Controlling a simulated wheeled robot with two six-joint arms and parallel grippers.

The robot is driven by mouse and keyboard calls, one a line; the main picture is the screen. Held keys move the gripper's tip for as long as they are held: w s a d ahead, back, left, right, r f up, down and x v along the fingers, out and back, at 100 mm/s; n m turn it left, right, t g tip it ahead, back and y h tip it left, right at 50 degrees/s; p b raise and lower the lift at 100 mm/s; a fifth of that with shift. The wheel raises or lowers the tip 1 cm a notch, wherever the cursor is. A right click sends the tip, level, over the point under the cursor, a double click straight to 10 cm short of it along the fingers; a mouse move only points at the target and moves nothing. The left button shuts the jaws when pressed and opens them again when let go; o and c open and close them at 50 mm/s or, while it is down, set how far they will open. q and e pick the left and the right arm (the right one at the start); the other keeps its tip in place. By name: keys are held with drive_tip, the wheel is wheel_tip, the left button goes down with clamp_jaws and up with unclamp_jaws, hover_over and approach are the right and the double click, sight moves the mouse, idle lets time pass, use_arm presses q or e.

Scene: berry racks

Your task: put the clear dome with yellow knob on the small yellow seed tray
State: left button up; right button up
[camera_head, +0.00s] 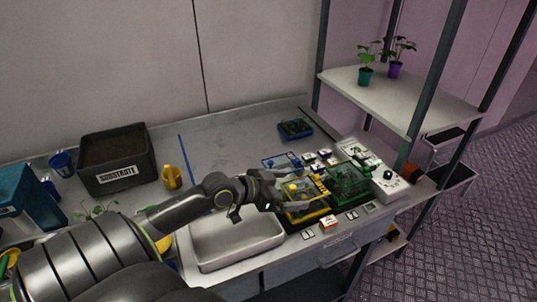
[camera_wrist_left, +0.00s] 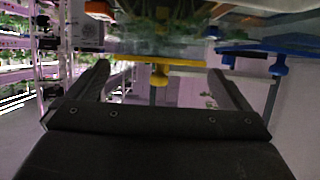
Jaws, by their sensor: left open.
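A clear dome with a yellow knob (camera_head: 292,188) sits among the racks right of the sink in the head view. My left gripper (camera_head: 289,195) is at it, open, partly covering it. In the left wrist view the yellow knob (camera_wrist_left: 159,76) hangs from a yellow bar between the two spread fingers of the left gripper (camera_wrist_left: 160,80); I see a gap on both sides. A yellow tray (camera_head: 310,216) shows under and in front of the dome; its inside is largely hidden, and I cannot tell whether the dome rests on it. My right gripper is not in view.
A green tray and dome (camera_head: 348,185) stand close to the right, a blue-knobbed dome (camera_head: 280,162) behind. A blue seed tray (camera_head: 295,129) is farther back. The metal sink (camera_head: 237,247) lies below my arm. The counter left of the blue tray is clear.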

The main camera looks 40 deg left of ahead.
use_arm(q)
drive_tip(key=v, duration=0.6)
drive_tip(key=shift+s+p, duration=0.25)
drive_tip(key=shift+p, duration=0.2)
drive_tip(key=shift+a+r, duration=0.1)
drive_tip(key=shift+a, duration=0.05)
